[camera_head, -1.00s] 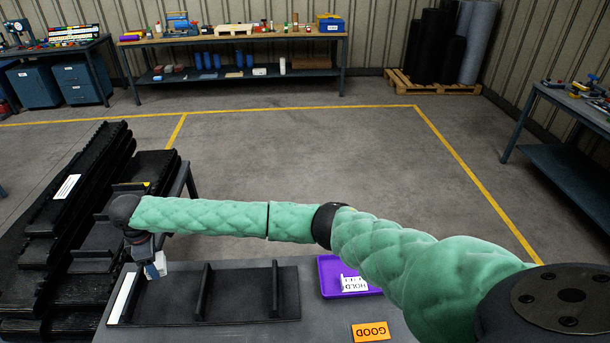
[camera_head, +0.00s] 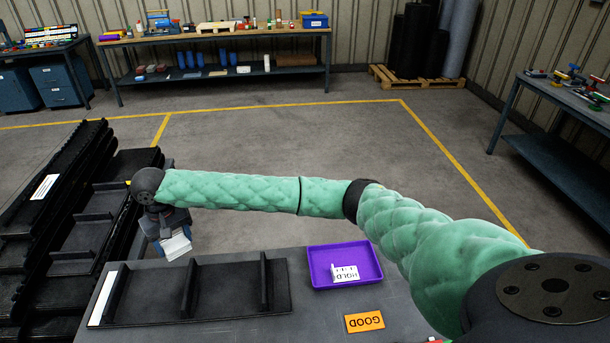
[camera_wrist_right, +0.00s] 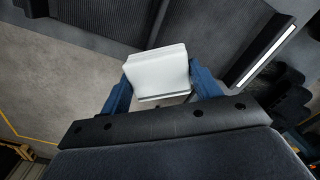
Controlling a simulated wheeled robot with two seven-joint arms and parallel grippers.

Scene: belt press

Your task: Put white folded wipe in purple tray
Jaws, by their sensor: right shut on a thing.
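The white folded wipe (camera_head: 176,245) is held in the jaws of my right gripper (camera_head: 168,235), above the back left of the grey table. In the right wrist view the wipe (camera_wrist_right: 158,73) sits between the two blue fingers of the gripper (camera_wrist_right: 160,92), which are shut on it. The purple tray (camera_head: 318,273) lies on the table to the right of the gripper, well apart from it. My left gripper is not in view.
A black divided holder (camera_head: 230,295) with upright ribs lies on the table left of the tray. An orange GOOD label (camera_head: 364,321) lies in front of the tray. Black stepped belt slabs (camera_head: 60,235) stand at the left. My right arm spans above the table.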

